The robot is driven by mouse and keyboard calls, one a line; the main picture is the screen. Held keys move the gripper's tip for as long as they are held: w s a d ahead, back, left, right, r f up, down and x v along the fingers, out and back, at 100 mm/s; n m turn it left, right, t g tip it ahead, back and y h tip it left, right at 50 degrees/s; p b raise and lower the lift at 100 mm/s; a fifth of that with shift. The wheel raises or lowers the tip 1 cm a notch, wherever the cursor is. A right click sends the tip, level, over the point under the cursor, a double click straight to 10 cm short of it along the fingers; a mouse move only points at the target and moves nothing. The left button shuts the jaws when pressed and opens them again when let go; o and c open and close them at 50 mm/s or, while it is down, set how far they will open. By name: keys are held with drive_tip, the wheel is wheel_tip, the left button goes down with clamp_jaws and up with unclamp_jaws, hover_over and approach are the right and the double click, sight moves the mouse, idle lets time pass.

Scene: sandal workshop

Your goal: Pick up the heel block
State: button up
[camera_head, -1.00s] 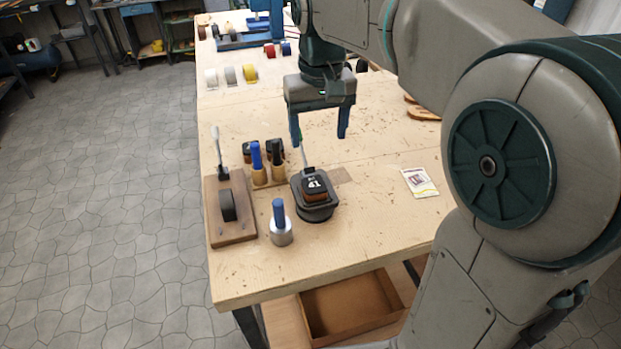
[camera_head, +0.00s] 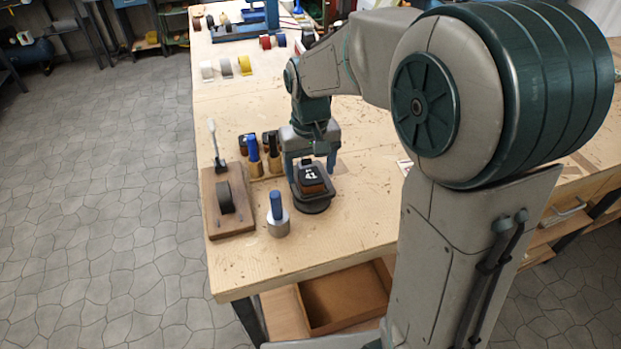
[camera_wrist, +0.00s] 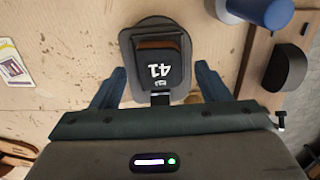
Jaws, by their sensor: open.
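The heel block (camera_head: 311,178), dark with a white "41" on top and a brown part on its side, sits on a dark round-based stand (camera_head: 316,206). The block also shows in the wrist view (camera_wrist: 162,66), upside down, on the stand's dark plate (camera_wrist: 128,42). My gripper (camera_head: 311,168) is open, just behind and above the block in the head view. In the wrist view its two blue fingers stand apart on either side of the block, with gaps to it; my gripper (camera_wrist: 160,72) holds nothing. I cannot tell the exact height of the fingertips above the stand.
A blue-handled metal tool (camera_head: 278,220) and a wooden board (camera_head: 236,222) with a black roll and a lever stand to the left. Blue and black handles in wooden holders (camera_head: 254,165) stand close beside my gripper. The tabletop in front is mostly clear.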

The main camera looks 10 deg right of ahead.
drive_tip(key=shift+f, duration=0.85)
drive_tip(key=c, duration=1.1)
drive_tip(key=shift+r, duration=0.1)
drive_tip(key=shift+r, duration=0.65)
wheel_tip(320, 180, up, 3)
drive_tip(key=shift+f+b, duration=0.1)
drive_tip(key=shift+b, duration=0.25)
drive_tip(key=s+d+r, duration=0.2)
drive_tip(key=s, duration=0.1)
drive_tip(key=s+d+r+b, duration=0.1)
drive_tip(key=s+d+r, duration=0.1)
drive_tip(key=s, duration=0.1)
drive_tip(key=s+d+r, duration=0.2)
drive_tip(key=s, duration=0.1)
drive_tip(key=shift+s+d+r+b, duration=0.3)
drive_tip(key=shift+s+r+b, duration=0.05)
drive_tip(key=shift+r, duration=0.05)
